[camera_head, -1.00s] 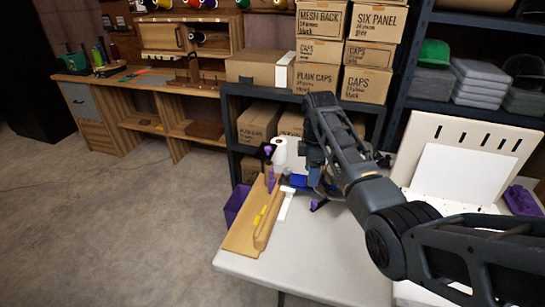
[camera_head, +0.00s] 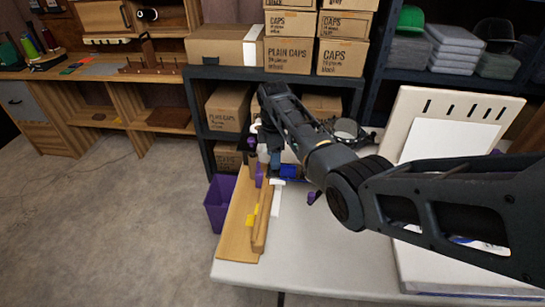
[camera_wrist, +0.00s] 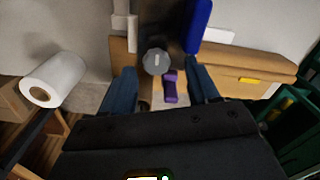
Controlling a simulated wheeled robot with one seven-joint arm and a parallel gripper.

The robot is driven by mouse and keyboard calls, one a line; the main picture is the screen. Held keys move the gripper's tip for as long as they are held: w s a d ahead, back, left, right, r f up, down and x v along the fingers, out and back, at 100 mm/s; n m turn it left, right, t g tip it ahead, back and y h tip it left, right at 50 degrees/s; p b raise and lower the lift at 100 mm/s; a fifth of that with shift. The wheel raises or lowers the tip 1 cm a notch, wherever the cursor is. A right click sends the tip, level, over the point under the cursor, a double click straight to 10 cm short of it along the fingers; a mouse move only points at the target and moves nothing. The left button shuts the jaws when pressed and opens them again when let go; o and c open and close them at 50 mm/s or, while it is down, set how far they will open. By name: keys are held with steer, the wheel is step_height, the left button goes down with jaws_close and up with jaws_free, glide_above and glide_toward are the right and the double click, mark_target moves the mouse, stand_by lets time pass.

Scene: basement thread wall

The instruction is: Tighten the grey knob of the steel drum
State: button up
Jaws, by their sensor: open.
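The grey knob (camera_wrist: 156,61) shows in the wrist view as a round, faceted cap with a pale line on its face. It lies ahead of my gripper (camera_wrist: 160,88), roughly between the two blue-grey fingers, which are spread apart with no contact visible. A brownish upright part shows around and below the knob; I cannot tell clearly which part is the steel drum's body. In the head view my gripper is mostly hidden behind my own arm, near the far end of the wooden board, and the knob cannot be made out there.
A blue block (camera_wrist: 198,25) and a small purple piece (camera_wrist: 170,88) are close to the fingers. A white roll (camera_wrist: 52,80) lies left. A wooden board (camera_head: 240,212) and purple bin (camera_head: 218,203) are at the table's left. The white tabletop (camera_head: 320,265) is clear in front.

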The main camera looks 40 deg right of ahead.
steer(key=shift+w+f, duration=0.2)
steer(key=shift+f, duration=0.45)
steer(key=shift+d, duration=0.1)
steer(key=c, duration=1.1)
